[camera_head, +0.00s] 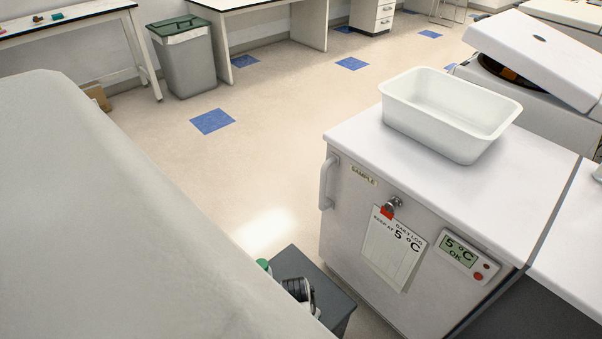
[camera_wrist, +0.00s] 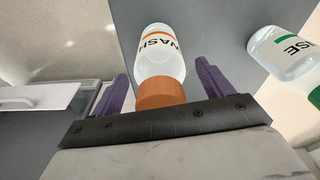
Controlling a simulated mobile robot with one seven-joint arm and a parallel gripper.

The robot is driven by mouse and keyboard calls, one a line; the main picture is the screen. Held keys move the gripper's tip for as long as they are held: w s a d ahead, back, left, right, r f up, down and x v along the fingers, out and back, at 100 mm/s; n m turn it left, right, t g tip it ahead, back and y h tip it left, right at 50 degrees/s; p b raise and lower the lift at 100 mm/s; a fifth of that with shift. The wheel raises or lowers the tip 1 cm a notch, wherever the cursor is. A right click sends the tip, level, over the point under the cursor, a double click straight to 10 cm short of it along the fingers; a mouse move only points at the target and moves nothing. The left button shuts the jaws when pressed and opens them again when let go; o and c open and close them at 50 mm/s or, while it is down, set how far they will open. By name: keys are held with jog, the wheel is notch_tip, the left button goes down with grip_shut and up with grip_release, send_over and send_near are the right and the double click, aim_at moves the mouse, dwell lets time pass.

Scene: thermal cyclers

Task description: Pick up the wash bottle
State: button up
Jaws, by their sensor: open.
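The wash bottle (camera_wrist: 161,52) is clear with an orange band, the printed word WASH and an orange cap (camera_wrist: 160,94). In the wrist view its cap end points toward my gripper (camera_wrist: 161,70). My gripper is open, with one purple finger on each side of the bottle. Gaps show between the fingers and the bottle, so it is not gripped. In the head view I cannot make out the wash bottle; my large pale arm part covers the left side.
A second bottle (camera_wrist: 285,55) with green marking stands close on the right in the wrist view. A dark grey stand (camera_head: 335,300) shows at the bottom of the head view, beside a white sample fridge (camera_head: 350,215) topped by a white tub (camera_head: 440,135). Open floor lies behind.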

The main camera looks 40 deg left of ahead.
jog(key=shift+c, duration=0.5)
jog(key=shift+r, duration=0.1)
jog(key=c, duration=1.2)
jog(key=shift+o, duration=0.2)
